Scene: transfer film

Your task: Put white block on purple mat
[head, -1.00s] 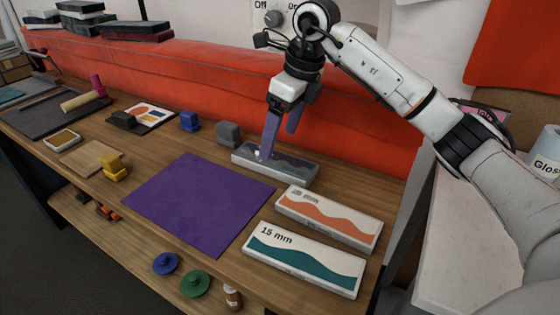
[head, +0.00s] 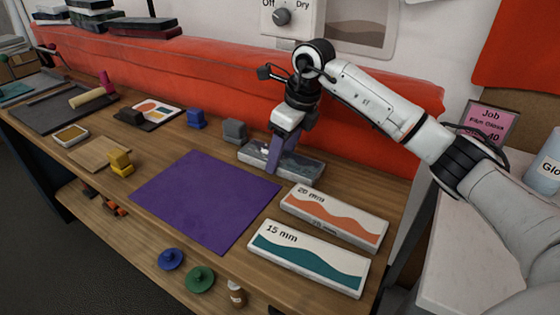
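The purple mat (head: 205,200) lies flat and bare on the wooden bench, left of the labelled boxes. My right gripper (head: 278,165) points down with its purple fingers at a low grey tray-like box (head: 310,172) behind the mat's right corner. The fingertips are at or just above this box. I cannot make out a clear white block; a small pale patch shows beside the fingers, and the fingers hide part of the box. Whether they are open or shut on something is not clear. My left gripper is out of view.
White boxes marked 20 mm (head: 335,215) and 15 mm (head: 308,258) lie right of the mat. Grey (head: 234,130), blue (head: 196,118) and yellow (head: 121,163) blocks stand around it. A red padded roll (head: 200,75) runs along the back.

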